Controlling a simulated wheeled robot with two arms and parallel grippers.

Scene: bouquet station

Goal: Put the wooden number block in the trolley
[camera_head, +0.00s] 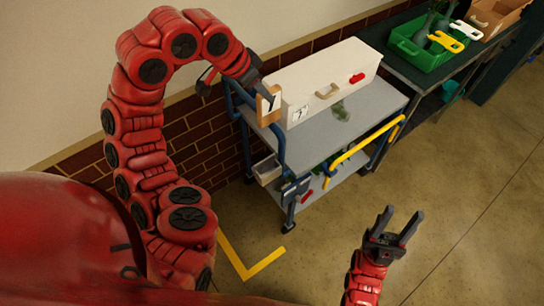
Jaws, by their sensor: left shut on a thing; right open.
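The wooden number block (264,114), with a white face and a dark digit, is at the left end of the trolley (375,110). My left gripper (262,90) is shut on its upper part, and the arm arches in from the left. The block appears upright beside the white box; I cannot tell whether its bottom touches the trolley top. The trolley has a grey top, blue frame and yellow handle. My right gripper (396,228) is open and empty, above the floor in front of the trolley.
A long white box (322,78) with a handle, a red part and a number label fills the trolley's back. A small green item (341,111) lies before it. A green crate (408,48) stands on the dark bench at right. The floor at right is clear.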

